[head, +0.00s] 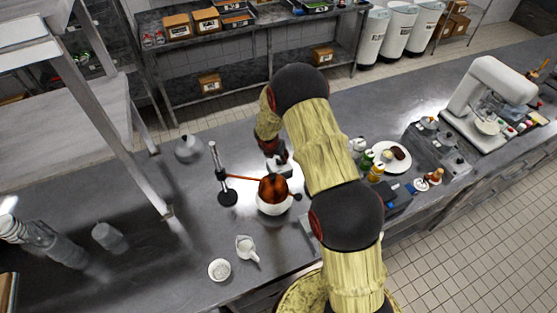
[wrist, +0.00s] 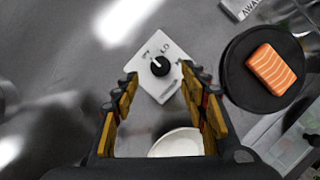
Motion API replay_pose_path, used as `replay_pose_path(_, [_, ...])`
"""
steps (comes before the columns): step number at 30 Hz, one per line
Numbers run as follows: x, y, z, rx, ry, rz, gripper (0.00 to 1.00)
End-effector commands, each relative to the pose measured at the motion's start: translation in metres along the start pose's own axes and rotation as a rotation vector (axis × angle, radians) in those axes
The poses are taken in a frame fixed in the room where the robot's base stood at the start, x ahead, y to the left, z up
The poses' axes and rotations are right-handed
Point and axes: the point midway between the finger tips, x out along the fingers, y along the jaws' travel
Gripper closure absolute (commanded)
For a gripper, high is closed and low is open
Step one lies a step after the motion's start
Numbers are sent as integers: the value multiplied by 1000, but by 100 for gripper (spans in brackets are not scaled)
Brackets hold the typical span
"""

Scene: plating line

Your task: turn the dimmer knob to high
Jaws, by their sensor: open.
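The dimmer knob (wrist: 160,67) is a small black round knob on a pale plate (wrist: 166,88) with dark lettering, including what reads as LO. A light mark on the knob seems to point to the upper left, but it is small. My gripper (wrist: 158,75) is open, with one finger on each side of the knob in the wrist view. No contact with the knob shows, and the height gap cannot be told. In the head view my gripper (head: 275,156) is over the counter behind the copper lamp, and the knob cannot be made out there.
A salmon piece (wrist: 271,68) lies on a black round plate (wrist: 240,85) to the right. A small jug (head: 246,246) stands nearer the front.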

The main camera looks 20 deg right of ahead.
Motion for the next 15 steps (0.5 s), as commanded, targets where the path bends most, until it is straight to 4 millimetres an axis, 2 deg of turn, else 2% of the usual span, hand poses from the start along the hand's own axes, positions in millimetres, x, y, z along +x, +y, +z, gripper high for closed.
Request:
replay_pose_path(1, [10,-1,-1,1,2,-2,56])
replay_pose_path(6, [33,-1,0,2,2,-1,56])
replay_pose_path(15, [47,0,0,3,0,0,56])
